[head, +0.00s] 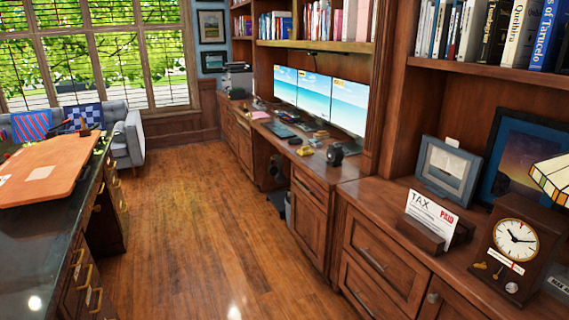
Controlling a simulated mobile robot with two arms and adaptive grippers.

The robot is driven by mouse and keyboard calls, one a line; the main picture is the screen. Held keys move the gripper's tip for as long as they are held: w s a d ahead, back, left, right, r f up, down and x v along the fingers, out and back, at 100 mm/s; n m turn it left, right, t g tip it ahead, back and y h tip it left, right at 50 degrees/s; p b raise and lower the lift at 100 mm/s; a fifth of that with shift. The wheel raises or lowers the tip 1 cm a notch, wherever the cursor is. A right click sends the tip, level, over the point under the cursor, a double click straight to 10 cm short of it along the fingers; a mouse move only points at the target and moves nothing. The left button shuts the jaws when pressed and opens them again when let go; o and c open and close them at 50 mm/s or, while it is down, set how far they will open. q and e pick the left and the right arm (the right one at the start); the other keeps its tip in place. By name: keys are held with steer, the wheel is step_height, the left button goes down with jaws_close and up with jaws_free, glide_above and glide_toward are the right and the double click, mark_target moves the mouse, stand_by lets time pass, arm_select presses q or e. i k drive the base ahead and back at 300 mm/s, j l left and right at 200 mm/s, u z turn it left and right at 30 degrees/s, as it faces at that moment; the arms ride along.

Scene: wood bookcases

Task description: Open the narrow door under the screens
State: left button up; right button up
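Three screens (318,98) showing a beach picture stand side by side on the long wooden desk (325,162) along the right wall. Below the desk top, near the right end of the screens, is a narrow wooden door (308,218) with a framed panel. It looks shut. A small drawer front (308,186) sits directly above it. The door's handle is too small to make out. Neither of my grippers is in view.
The wood floor (205,215) is clear between the desk and the dark counter (40,245) at left. A knee space with a dark object (277,199) lies left of the door. Larger drawers (383,267) and a clock (515,245) are nearer at right.

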mark_target(308, 224)
steer(key=i+j+u, duration=0.3)
steer(key=i, duration=0.2)
steer(key=i+j+u, duration=0.15)
steer(key=i+u, duration=0.15)
steer(key=i, duration=0.25)
steer(key=i+u, duration=0.3)
steer(key=i, duration=0.2)
